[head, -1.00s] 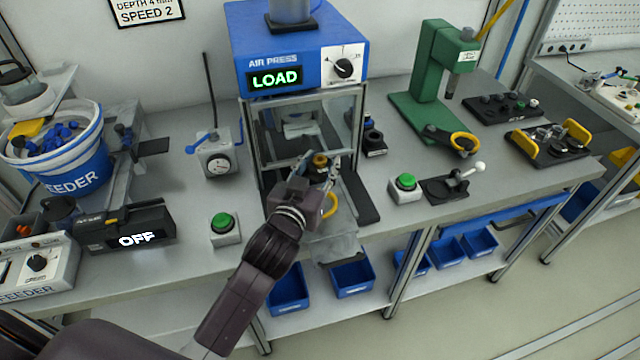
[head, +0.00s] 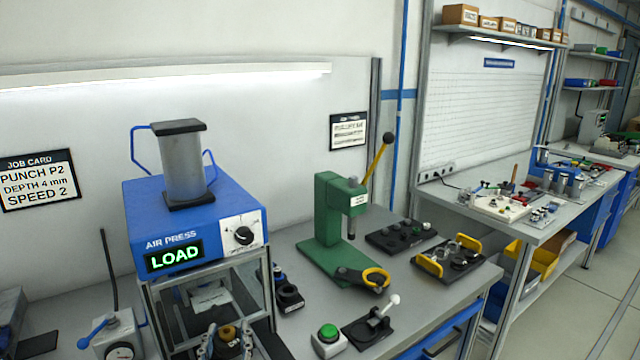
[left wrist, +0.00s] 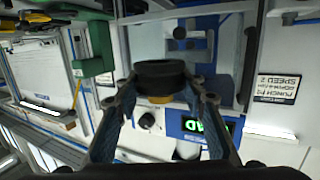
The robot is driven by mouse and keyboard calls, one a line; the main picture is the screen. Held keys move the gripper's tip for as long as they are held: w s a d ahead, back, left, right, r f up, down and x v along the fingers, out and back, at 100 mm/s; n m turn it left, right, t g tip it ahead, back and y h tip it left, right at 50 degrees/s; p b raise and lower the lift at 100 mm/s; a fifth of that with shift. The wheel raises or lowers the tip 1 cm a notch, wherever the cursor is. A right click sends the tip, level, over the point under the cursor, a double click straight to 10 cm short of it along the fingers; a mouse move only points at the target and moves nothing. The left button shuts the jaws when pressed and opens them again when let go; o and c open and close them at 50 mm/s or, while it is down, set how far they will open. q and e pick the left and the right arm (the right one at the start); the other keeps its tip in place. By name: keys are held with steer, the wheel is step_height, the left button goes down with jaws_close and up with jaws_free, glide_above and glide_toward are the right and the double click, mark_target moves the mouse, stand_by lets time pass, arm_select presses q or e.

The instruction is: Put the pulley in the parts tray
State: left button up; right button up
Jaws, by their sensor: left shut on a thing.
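My left gripper (head: 226,343) is at the bottom of the head view, in front of the air press. It is shut on the pulley, a dark round part with a brass-coloured hub (head: 228,332). In the left wrist view the pulley (left wrist: 160,74) sits between the two fingertips as a black disc with a brass piece below it. A black tray with yellow handles (head: 432,268), which looks like the parts tray, lies on the bench at the right and holds several round parts. My right gripper is not in view.
The blue air press (head: 190,220) reads LOAD. A green arbor press (head: 328,225) stands between it and the tray. A green button box (head: 329,340), a small lever fixture (head: 372,325) and a dark plate with parts (head: 400,236) are also on the bench.

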arm_select(q)
steer(key=s+r+n+g+y, duration=0.1)
steer(key=s+n+g+y, duration=0.5)
steer(key=s, duration=0.9)
steer(key=a+n+y, duration=0.1)
steer(key=n+y, duration=0.1)
steer(key=y, duration=0.1)
steer(key=shift+s+r+y, duration=0.2)
steer(key=shift+s+y, duration=0.2)
